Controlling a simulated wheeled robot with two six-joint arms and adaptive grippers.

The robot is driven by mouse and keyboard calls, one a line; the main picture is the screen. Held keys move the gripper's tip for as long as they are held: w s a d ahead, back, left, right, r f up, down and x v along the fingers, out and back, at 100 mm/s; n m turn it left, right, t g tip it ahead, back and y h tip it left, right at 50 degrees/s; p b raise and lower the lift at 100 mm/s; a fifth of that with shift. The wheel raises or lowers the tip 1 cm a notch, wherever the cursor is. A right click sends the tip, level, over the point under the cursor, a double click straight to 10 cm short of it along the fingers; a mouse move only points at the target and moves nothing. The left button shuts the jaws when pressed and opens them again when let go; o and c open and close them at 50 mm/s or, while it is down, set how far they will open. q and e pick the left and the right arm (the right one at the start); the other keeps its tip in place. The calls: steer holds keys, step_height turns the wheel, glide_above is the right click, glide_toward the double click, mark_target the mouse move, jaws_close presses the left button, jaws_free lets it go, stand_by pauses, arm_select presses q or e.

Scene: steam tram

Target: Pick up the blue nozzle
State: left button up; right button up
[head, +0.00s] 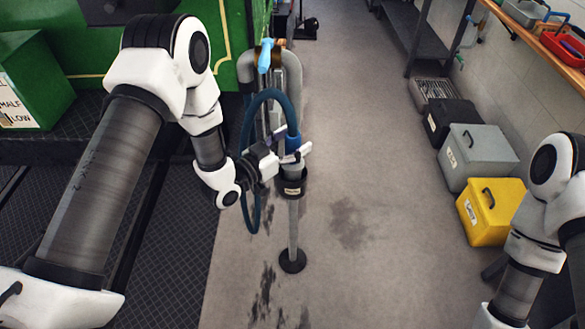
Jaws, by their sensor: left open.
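The blue nozzle (292,142) stands upright at the end of a dark blue hose (247,125), above a black holder (293,186) on a thin grey post. My left gripper (293,155) comes in from the left with its fingers open at the nozzle's lower part. One white fingertip shows just right of the nozzle. The fingers partly hide the nozzle's lower end, and I cannot tell whether they touch it. My right arm (540,215) shows at the right edge; its gripper is not in view.
A grey pipe stand with a light blue lever (265,55) rises behind the nozzle. The green tram (150,40) is at the left. A yellow box (491,211), a grey box (477,157) and a black case (449,120) line the right wall. The floor between is clear.

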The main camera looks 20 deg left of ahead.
arm_select(q)
steer(key=shift+d, duration=0.2)
steer(key=c, duration=0.5)
jaws_close()
steer(key=shift+a, duration=0.1)
steer(key=shift+r, duration=0.15)
